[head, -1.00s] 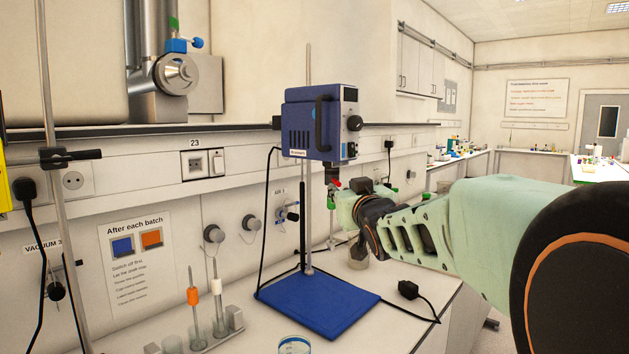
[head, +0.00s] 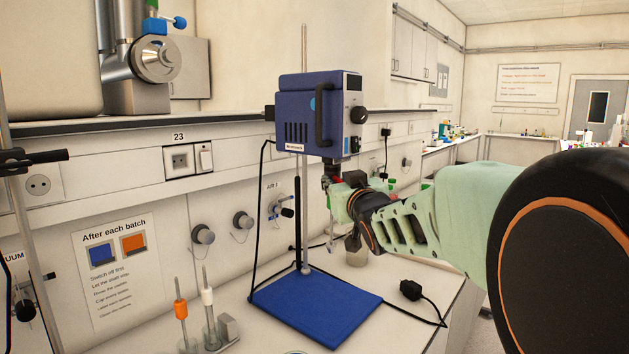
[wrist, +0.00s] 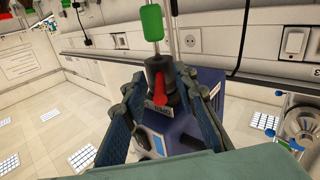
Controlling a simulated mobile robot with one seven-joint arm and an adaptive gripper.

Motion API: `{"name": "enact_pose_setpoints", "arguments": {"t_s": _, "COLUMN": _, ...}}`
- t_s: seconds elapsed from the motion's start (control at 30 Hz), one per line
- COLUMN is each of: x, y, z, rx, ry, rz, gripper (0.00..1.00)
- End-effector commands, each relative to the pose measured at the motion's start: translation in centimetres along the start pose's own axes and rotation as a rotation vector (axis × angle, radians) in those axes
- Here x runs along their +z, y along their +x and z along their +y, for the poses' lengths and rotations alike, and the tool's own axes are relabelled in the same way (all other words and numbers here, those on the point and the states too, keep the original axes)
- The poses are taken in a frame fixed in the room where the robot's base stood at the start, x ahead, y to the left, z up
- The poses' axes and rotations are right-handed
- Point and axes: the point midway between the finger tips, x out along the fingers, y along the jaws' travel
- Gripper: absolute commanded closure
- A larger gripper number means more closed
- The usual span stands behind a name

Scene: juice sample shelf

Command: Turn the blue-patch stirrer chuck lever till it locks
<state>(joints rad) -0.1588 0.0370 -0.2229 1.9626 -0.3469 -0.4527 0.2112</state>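The blue-patch stirrer (head: 300,118) is a blue motor box with a round light-blue patch on its side, held on an upright rod. Its dark chuck (wrist: 157,72) hangs under the box, with a red lever (wrist: 176,86) on it. My gripper (wrist: 158,85) is at the chuck, its two fingers apart, one on each side.
The blue base plate (head: 315,305) lies on the bench, with a black cable and plug (head: 410,290) at its right. A grey pot (head: 356,256) is behind my gripper.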

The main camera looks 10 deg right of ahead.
Motion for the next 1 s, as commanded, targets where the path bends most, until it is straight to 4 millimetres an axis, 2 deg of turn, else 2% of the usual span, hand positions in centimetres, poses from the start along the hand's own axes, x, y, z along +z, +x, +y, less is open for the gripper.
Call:
{"name": "enact_pose_setpoints", "arguments": {"t_s": 0.03, "x": 0.01, "y": 0.0, "z": 0.01, "rx": 0.0, "ry": 0.0, "rz": 0.0, "gripper": 0.75}}
{"name": "enact_pose_setpoints", "arguments": {"t_s": 0.27, "x": -0.01, "y": 0.0, "z": 0.01, "rx": 0.0, "ry": 0.0, "rz": 0.0, "gripper": 1.0}}
{"name": "enact_pose_setpoints", "arguments": {"t_s": 1.0, "x": -0.09, "y": -0.04, "z": 0.39, "rx": -0.006, "ry": -0.001, "rz": 0.001, "gripper": 1.0}}
